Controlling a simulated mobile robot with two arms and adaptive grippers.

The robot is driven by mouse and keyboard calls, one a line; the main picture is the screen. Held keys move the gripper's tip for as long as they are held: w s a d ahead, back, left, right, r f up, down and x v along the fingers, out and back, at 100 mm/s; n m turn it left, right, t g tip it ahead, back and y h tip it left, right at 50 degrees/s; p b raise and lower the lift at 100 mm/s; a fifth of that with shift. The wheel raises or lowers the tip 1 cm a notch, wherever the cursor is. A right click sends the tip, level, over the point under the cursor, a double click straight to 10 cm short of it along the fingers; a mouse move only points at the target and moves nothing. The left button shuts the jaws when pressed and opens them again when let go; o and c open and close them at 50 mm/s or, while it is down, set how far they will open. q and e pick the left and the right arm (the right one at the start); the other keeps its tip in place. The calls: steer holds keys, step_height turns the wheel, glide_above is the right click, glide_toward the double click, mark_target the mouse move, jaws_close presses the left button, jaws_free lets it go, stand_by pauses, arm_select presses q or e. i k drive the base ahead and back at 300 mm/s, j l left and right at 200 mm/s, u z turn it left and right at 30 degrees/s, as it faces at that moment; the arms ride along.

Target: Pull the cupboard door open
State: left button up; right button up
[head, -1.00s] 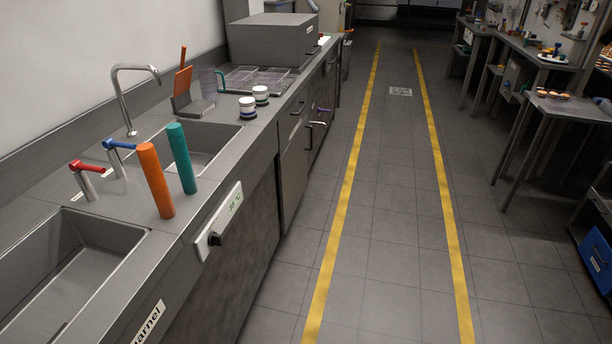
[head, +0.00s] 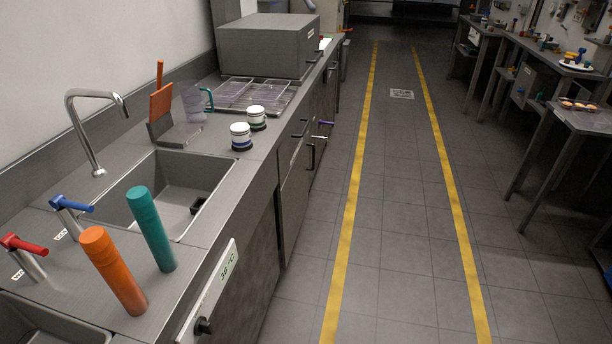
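The grey counter on the left has fronts with dark handles below its top. A cupboard front (head: 293,197) beyond the sink carries a dark upright handle (head: 311,156). The fronts look closed, but at this distance I cannot tell which one is the cupboard door of the task. Neither of my grippers shows in the head view.
The sink (head: 187,190), an orange cylinder (head: 115,272), a teal cylinder (head: 152,230) and two white jars (head: 241,136) are on the counter. The floor aisle between the yellow lines (head: 352,215) is clear. A table (head: 580,116) stands on the right.

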mark_target(293, 198)
steer(key=i+l+u, duration=0.1)
steer(key=i+l, duration=1.25)
